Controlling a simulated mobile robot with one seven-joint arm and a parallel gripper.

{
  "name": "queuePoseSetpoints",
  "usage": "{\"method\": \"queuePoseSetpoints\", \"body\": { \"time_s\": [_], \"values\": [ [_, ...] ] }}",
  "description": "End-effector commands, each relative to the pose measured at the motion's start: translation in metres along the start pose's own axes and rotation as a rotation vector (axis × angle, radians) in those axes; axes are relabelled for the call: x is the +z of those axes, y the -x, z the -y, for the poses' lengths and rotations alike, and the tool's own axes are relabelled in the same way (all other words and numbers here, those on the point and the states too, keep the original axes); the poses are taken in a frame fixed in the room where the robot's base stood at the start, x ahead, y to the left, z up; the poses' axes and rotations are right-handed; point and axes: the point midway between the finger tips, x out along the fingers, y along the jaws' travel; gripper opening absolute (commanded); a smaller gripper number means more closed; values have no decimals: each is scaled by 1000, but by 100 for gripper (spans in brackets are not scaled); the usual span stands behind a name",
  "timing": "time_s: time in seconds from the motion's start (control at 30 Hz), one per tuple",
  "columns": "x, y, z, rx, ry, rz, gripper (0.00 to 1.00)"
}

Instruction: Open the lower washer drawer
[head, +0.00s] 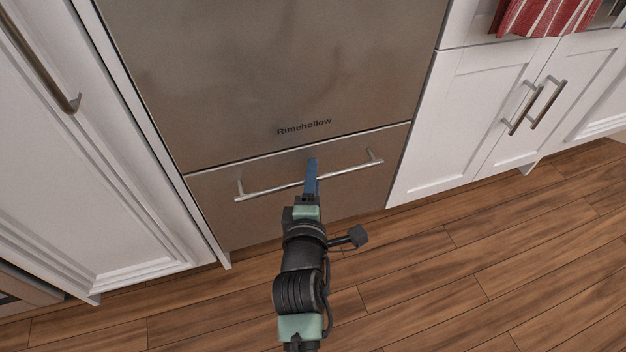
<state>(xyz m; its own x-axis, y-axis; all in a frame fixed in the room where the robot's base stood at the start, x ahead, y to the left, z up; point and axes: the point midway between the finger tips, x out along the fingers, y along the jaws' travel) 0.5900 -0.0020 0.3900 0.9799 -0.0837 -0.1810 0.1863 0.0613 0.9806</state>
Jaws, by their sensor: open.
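The lower washer drawer (345,192) is the low steel front panel below the seam, under the larger upper panel (270,60) marked "Rimehollow". It sits flush in the front, closed. Its long bar handle (260,192) runs across it, tilted in the picture. My gripper (311,172) is at the middle of the handle, with its blue fingers reaching up across the bar. The fingers overlap in this view, so the gap between them is hidden. The jaws are open, and I cannot tell whether they touch the bar.
White cabinets stand on both sides, the left one with a long metal handle (40,60) and the right one with two bar handles (548,103). The wooden floor (460,280) in front is clear.

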Motion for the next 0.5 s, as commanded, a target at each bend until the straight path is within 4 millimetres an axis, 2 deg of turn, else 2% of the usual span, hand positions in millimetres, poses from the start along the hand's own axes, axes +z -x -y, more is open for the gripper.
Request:
{"method": "queuePoseSetpoints", "body": {
  "time_s": [0.17, 0.27, 0.43, 0.5],
  "values": [
    [0, 0, 0, 0, 0, 0, 45],
    [0, 0, 0, 0, 0, 0, 30],
    [0, 0, 0, 0, -1, 0, 0],
    [0, 0, 0, 0, -1, 0, 0]
  ]
}}
